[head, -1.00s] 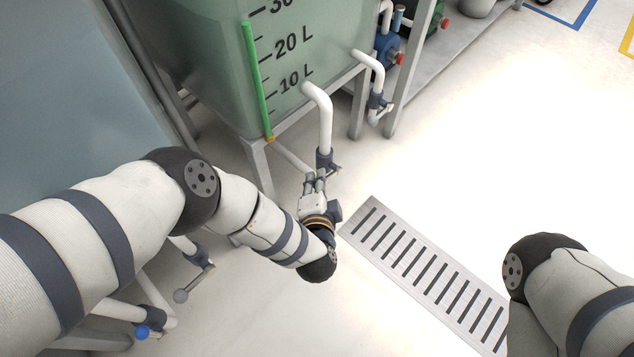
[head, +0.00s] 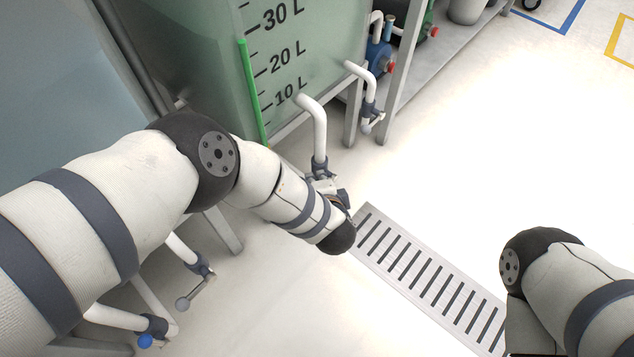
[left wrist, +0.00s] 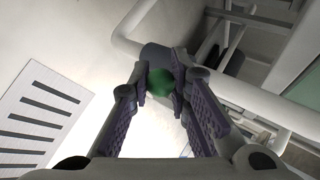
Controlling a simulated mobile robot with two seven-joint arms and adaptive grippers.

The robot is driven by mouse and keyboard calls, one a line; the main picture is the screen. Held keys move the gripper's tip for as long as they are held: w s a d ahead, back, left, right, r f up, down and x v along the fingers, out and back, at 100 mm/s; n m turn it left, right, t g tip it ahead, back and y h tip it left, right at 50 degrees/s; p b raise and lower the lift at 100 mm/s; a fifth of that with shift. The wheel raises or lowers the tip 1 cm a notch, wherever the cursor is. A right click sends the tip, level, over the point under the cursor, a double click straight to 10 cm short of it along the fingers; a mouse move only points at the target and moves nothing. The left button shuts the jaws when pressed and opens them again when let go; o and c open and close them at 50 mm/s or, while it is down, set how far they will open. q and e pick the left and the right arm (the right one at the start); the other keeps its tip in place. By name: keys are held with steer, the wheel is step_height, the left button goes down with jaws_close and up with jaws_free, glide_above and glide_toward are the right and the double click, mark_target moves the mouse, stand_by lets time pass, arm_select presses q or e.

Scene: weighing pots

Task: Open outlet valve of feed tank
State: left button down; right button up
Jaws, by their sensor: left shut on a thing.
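The feed tank is a greenish see-through tank (head: 215,65) with a litre scale and a green level strip (head: 252,95), at the top of the head view. A white outlet pipe (head: 318,125) bends down from it to a grey valve (head: 319,165). My left gripper (head: 325,184) is at this valve, partly hidden by my own wrist. In the left wrist view my left gripper (left wrist: 160,84) is shut on a green valve knob (left wrist: 159,82), with the grey valve body just behind it. The handle's exact angle is hidden. My right gripper is out of view.
A floor drain grate (head: 430,275) lies right of the valve. Another pipe with a valve (head: 370,110) stands behind it. A lower-left valve with a lever (head: 197,275) and a blue knob (head: 145,341) are near my left arm. The floor to the right is clear.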

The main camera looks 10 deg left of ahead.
arm_select(q)
steer(key=c, duration=1.5)
jaws_free()
steer(key=shift+o, duration=0.2)
steer(key=v, duration=1.2)
steer(key=shift+s, duration=0.1)
